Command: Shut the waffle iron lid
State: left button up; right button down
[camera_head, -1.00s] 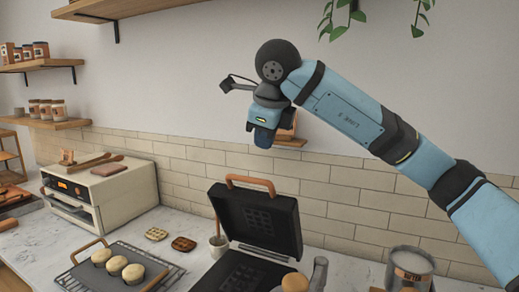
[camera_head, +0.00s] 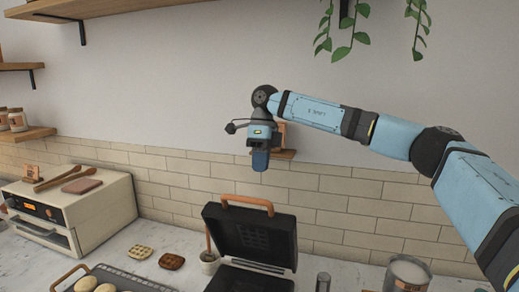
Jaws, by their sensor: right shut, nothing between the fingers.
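The black waffle iron (camera_head: 250,277) stands on the counter at the bottom middle, and its lower half is cut off by the picture's edge. Its lid (camera_head: 252,232) is raised and leans back, with a brown wooden handle (camera_head: 247,201) along its top edge. My right gripper (camera_head: 260,162) points down above and slightly right of the lid handle, apart from it. My left gripper is not in view.
A cream oven (camera_head: 85,222) with wooden tools on top stands at left. A metal canister (camera_head: 408,275) stands at right. A tiled wall (camera_head: 340,190) is behind.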

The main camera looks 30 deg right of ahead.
aim_at(253, 208)
jog(key=s+a+f, duration=0.2)
jog(key=f, duration=0.1)
jog(key=s+a+f+p, duration=0.1)
jog(key=shift+a+f, duration=0.15)
jog(key=shift+s+a+f, duration=0.1)
jog(key=shift+s+a, duration=0.1)
jog(key=shift+a, duration=0.15)
jog(key=shift+f, duration=0.1)
